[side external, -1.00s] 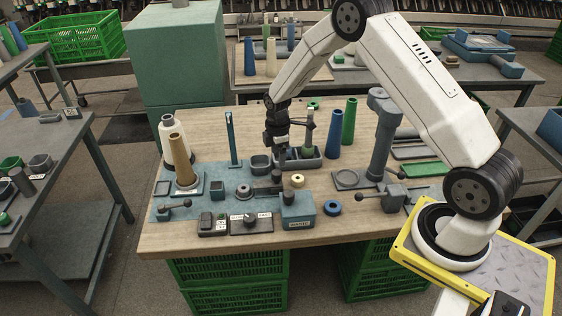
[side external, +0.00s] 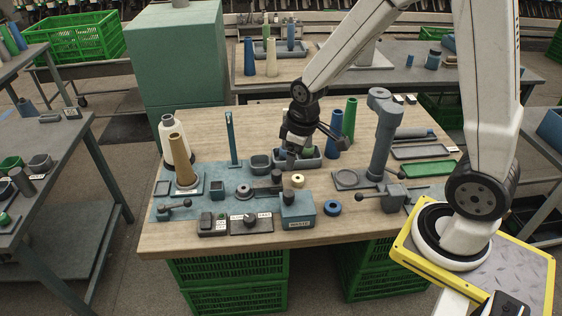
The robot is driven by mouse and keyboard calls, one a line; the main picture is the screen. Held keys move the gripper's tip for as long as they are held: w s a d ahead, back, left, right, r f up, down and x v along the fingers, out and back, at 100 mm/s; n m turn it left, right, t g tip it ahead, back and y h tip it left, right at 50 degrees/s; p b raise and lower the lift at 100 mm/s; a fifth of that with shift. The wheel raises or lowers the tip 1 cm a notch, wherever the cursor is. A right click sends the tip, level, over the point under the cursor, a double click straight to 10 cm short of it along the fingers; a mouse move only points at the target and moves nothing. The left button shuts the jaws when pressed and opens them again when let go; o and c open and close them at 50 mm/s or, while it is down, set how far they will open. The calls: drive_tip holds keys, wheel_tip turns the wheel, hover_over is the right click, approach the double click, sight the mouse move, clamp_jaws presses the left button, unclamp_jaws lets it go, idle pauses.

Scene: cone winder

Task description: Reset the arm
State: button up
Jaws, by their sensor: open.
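My gripper (side external: 293,158) hangs above the middle of the wooden table (side external: 240,235), at the front of a grey divided bin (side external: 312,160). It points down and looks empty, with its jaws apart. It hides part of the bin. Whether its tips touch the bin cannot be told from this angle.
Close by stand a blue cone (side external: 334,138), a green cone (side external: 349,117) and a thin blue post (side external: 232,140). A grey column (side external: 383,140) rises at right. A tan cone (side external: 181,158) and a white yarn cone (side external: 168,138) stand at left.

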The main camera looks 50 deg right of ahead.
drive_tip(key=s+a+r+m, duration=0.1)
drive_tip(key=s+a+m, duration=0.1)
drive_tip(key=s, duration=0.5)
drive_tip(key=shift+s+a+r+m+t, duration=0.25)
drive_tip(key=shift+s+r+m+t, duration=0.15)
drive_tip(key=shift+m, duration=0.4)
drive_tip(key=shift+w, duration=0.2)
